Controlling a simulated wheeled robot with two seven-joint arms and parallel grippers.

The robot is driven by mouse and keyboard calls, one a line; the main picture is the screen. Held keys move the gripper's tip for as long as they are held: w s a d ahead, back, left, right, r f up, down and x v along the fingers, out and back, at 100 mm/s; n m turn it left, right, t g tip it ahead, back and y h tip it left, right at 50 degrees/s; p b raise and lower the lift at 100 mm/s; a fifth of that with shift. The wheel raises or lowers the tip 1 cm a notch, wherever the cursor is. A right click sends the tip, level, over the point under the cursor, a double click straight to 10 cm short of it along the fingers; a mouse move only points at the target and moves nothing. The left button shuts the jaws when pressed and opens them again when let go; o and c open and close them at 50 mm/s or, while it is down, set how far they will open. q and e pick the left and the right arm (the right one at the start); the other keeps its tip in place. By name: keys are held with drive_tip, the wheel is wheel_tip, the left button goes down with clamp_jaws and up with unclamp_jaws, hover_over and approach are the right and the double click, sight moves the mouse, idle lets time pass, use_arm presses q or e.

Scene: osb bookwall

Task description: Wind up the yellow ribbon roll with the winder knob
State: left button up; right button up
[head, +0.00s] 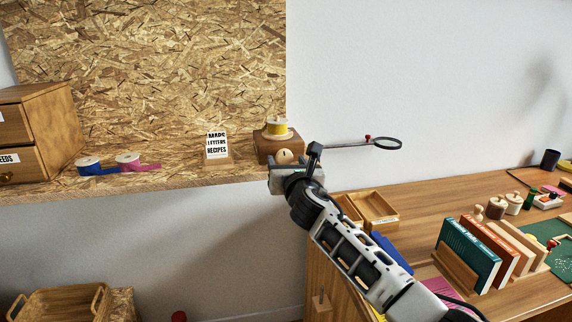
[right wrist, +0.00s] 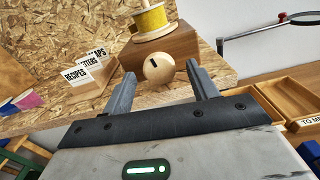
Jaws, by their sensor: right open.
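The yellow ribbon roll (head: 277,127) sits on top of a brown wooden block (head: 268,146) at the right end of the chipboard shelf. In the right wrist view the yellow ribbon roll (right wrist: 151,20) stands above the block's front face. The round pale wooden winder knob (head: 285,156) is on the front of the block; it has a dark mark in the right wrist view (right wrist: 158,68). My right gripper (head: 281,172) is open in front of the knob. In the right wrist view its two fingers (right wrist: 163,82) stand left and right of the knob, apart from it. My left gripper is not in view.
A card holder (head: 217,161) stands left of the block. Blue (head: 88,166) and pink (head: 128,162) ribbon rolls lie further left by a wooden drawer box (head: 38,130). A magnifier on an arm (head: 388,143) reaches out right of the gripper. Open wooden trays (head: 376,211) sit on the desk below.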

drive_tip(key=shift+w+a, duration=0.2)
drive_tip(key=shift+w, duration=0.55)
drive_tip(key=c, duration=1)
drive_tip(key=shift+m, duration=0.8)
drive_tip(key=m, duration=0.4)
drive_tip(key=shift+b, duration=0.35)
